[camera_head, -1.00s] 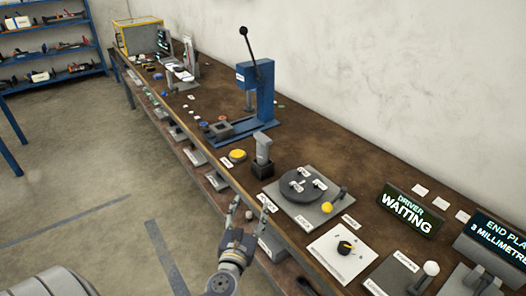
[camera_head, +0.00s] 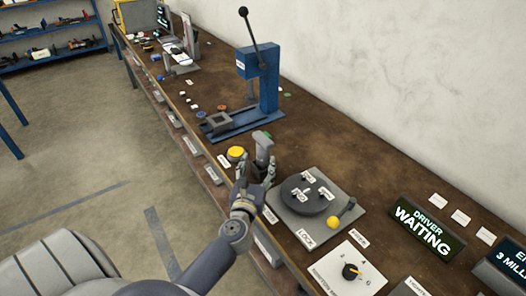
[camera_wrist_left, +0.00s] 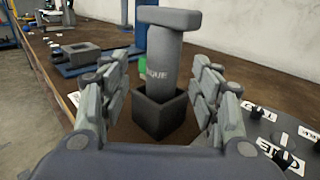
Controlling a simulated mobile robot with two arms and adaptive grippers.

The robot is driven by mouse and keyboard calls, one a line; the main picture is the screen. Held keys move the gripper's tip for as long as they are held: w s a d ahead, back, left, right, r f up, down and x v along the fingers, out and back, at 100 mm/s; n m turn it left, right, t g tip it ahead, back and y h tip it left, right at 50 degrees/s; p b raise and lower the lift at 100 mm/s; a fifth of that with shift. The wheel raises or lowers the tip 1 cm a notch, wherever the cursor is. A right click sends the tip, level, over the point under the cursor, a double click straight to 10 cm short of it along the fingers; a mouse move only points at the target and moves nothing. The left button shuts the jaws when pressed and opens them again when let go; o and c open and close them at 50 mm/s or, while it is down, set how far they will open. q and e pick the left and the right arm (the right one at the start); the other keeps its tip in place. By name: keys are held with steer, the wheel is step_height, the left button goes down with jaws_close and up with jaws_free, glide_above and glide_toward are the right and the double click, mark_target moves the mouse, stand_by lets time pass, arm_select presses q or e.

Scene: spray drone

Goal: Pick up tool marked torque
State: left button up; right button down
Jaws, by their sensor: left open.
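The grey tool (camera_wrist_left: 170,62), with lettering that reads in part "QUE", stands upright in a dark square holder (camera_wrist_left: 158,112) on the bench in the left wrist view. Its wide flat head is on top. In the head view the tool (camera_head: 263,148) stands near the bench's front edge, its lower part and holder hidden by my gripper. My left gripper (camera_head: 256,172) is open, its fingers on either side of the tool; in the left wrist view the open fingers (camera_wrist_left: 158,95) flank it with gaps visible. I cannot see my right gripper.
A yellow button (camera_head: 236,153) is just left of the tool. A locking plate with a dark round disc (camera_head: 307,194) is to the right. A blue lever press (camera_head: 258,85) stands behind. A "DRIVER WAITING" sign (camera_head: 426,227) stands farther right.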

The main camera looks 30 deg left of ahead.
mark_target(261, 158)
arm_select(q)
steer(key=shift+w+a, duration=0.15)
steer(key=shift+w, duration=0.25)
steer(key=p+x, duration=0.1)
steer(key=x, duration=0.3)
steer(key=shift+w, duration=0.5)
steer(key=shift+c, duration=0.4)
steer(key=c, duration=0.9)
steer(key=shift+c, duration=1.4)
steer(key=shift+r, duration=0.1)
arm_select(e)
steer(key=shift+w+a+r, duration=0.15)
steer(key=shift+w+r, duration=0.15)
steer(key=shift+w, duration=0.2)
steer(key=shift+w+a+r, duration=0.15)
steer(key=shift+w+r, duration=0.1)
steer(key=shift+w, duration=0.2)
